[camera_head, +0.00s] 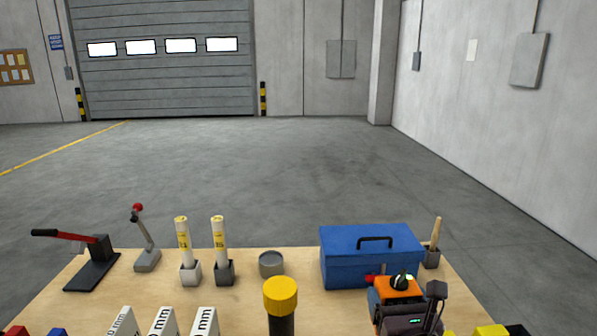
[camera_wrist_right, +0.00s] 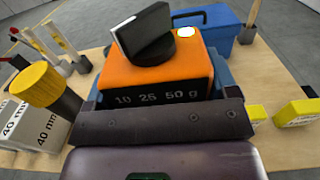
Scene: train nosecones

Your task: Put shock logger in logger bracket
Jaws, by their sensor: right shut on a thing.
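The shock logger is an orange box (camera_head: 398,288) with a black dial on top, at the lower right of the head view. In the right wrist view the shock logger (camera_wrist_right: 165,75) shows "10 25 50 g" on its dark front and a lit green-white spot on top. My right gripper (camera_head: 402,312) is shut on it; its fingertips are mostly hidden. Blue parts show beside the logger's lower sides, and I cannot tell what they belong to. I cannot make out the logger bracket in either view. My left gripper is not in view.
A blue toolbox (camera_head: 370,256) stands behind the logger. A yellow-capped black post (camera_head: 281,297) stands left of it, near white "mm" blocks (camera_head: 162,321). Yellow blocks (camera_wrist_right: 298,113) lie right.

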